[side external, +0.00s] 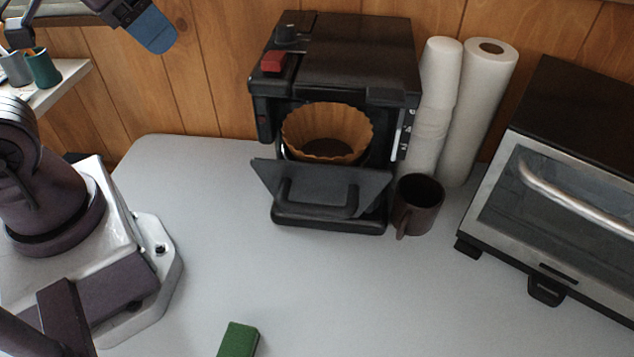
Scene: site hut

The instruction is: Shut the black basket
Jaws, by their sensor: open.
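The black basket (267,184) is on the front of a black coffee maker (345,50). Its front panel, with a black loop handle, stands out from the machine and leans outward at the top, so the basket is open. A fluted tan paper filter (300,130) sits behind the panel, with dark contents at its bottom. My gripper (87,38) is only partly in view at the top left edge. Its right finger has a blue tip. It is open, with nothing seen in it, and is well left of the basket, apart from it.
A dark brown mug (420,203) stands close to the machine's right front. White stacked cups (441,75) and a paper roll (478,115) are behind it. A toaster oven (570,205) is at right. A green block (238,339) lies in front. The counter's middle is clear.

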